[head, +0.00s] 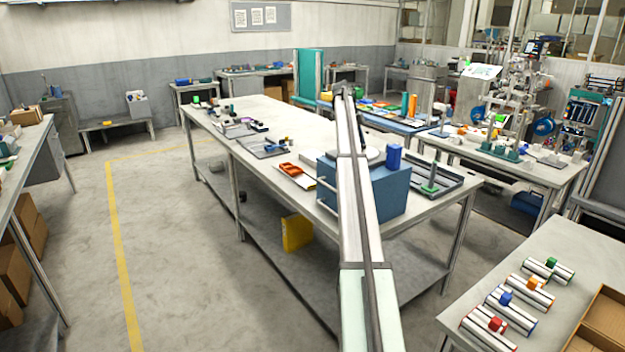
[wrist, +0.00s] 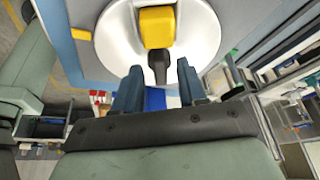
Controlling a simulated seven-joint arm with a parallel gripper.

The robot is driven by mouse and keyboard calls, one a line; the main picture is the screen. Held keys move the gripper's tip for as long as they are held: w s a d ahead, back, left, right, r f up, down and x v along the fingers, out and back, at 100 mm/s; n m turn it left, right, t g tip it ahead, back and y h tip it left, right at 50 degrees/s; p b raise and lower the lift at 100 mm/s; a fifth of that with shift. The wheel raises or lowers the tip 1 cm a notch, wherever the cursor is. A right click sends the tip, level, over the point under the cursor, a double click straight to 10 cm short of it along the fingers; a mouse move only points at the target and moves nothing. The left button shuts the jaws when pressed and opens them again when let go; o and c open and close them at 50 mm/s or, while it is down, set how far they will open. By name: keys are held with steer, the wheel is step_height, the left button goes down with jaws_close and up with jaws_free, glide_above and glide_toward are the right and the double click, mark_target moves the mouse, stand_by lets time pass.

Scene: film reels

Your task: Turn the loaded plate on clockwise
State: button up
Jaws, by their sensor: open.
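The round white plate (wrist: 203,30) fills the top middle of the wrist view. A yellow block (wrist: 157,27) sits on it. A dark grey knob-like piece (wrist: 158,66) stands by the block, at the plate's near side. My gripper (wrist: 161,82) is open, its two blue-grey fingers on either side of the line to the dark piece; I cannot tell whether they touch anything. In the head view the plate (head: 374,157) shows partly on top of a blue box (head: 385,192), behind my arm. The yellow block and my fingertips cannot be made out there.
A blue cylinder (head: 393,158) stands close to the plate on the right. A dark tray with a green post (head: 430,180) lies further right on the bench.

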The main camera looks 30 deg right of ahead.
steer(key=n, duration=0.2)
steer(key=n+t+h, duration=0.1)
steer(key=n, duration=0.3)
steer(key=shift+s+a+t+h, duration=0.25)
steer(key=shift+t+h, duration=0.15)
steer(key=n, duration=0.2)
steer(key=n+t, duration=0.1)
steer(key=n, duration=0.1)
steer(key=n+t, duration=0.1)
steer(key=shift+s+n+h, duration=0.25)
steer(key=shift+n+h, duration=0.05)
steer(key=shift+n, duration=0.1)
steer(key=v, duration=1.4)
steer(key=a+f+n, duration=0.3)
steer(key=a+f, duration=0.7)
steer(key=f, duration=0.3)
steer(key=a+f+n+y, duration=0.1)
steer(key=a+f+n, duration=0.2)
steer(key=a+f, duration=0.8)
step_height(320, 180, down, 3)
steer(key=shift+w+a+r+t, duration=0.15)
steer(key=shift+w+r+t, duration=0.05)
steer(key=shift+w+t, duration=0.25)
steer(key=shift+c, duration=0.4)
